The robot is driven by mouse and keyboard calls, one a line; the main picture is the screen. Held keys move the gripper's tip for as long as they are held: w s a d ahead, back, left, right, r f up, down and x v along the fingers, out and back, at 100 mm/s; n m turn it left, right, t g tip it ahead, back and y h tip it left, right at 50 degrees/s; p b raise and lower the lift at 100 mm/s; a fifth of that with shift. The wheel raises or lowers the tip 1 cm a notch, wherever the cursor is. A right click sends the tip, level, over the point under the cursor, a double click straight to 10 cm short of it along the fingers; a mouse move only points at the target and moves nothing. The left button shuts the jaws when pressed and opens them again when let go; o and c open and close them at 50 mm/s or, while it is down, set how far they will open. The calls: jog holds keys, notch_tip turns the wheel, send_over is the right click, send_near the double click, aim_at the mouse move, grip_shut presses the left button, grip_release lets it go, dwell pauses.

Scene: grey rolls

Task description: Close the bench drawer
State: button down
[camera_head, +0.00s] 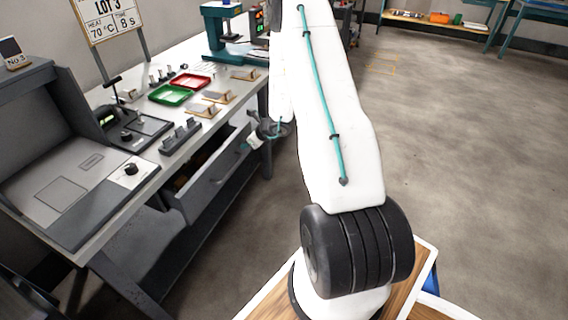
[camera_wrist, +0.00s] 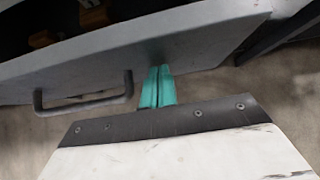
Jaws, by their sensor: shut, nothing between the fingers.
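The grey bench drawer (camera_head: 212,173) hangs out from under the bench in the head view, with a dark gap behind its front panel. In the wrist view its front panel (camera_wrist: 190,45) crosses the upper part, and a dark bar handle (camera_wrist: 85,101) sits left of the fingers. Behind the panel the open drawer shows brown items inside. My gripper (camera_wrist: 158,72) has its teal fingers together and empty, with tips at the drawer front, right of the handle; I cannot tell whether they touch. In the head view my gripper (camera_head: 250,143) is small, beside the drawer's right end.
The bench top (camera_head: 130,173) carries a red tray (camera_head: 191,81), a green tray (camera_head: 171,95), a grey machine (camera_head: 60,150) and small fixtures. A bench leg stands right of the drawer. Open concrete floor (camera_head: 460,150) lies to the right.

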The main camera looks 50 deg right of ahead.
jog(key=w+a, duration=0.1)
jog(key=w, duration=0.2)
jog(key=w+a, duration=0.1)
jog(key=w, duration=0.4)
jog(key=shift+w+a, duration=0.3)
jog(key=shift+a, duration=0.1)
jog(key=shift+w+a+r, duration=0.1)
jog(key=shift+w+a, duration=0.05)
jog(key=shift+w, duration=0.2)
jog(key=shift+w+a+r, duration=0.1)
jog(key=shift+w, duration=0.05)
jog(key=shift+s, duration=0.25)
jog(key=s, duration=0.1)
jog(key=s+d, duration=0.1)
jog(key=s, duration=0.1)
jog(key=s+d, duration=0.1)
jog(key=shift+s+r, duration=0.35)
send_near(239, 136)
jog(key=x, duration=0.3)
jog(key=shift+w+d+f, duration=0.1)
jog(key=shift+w+f, duration=0.05)
jog(key=shift+f, duration=0.2)
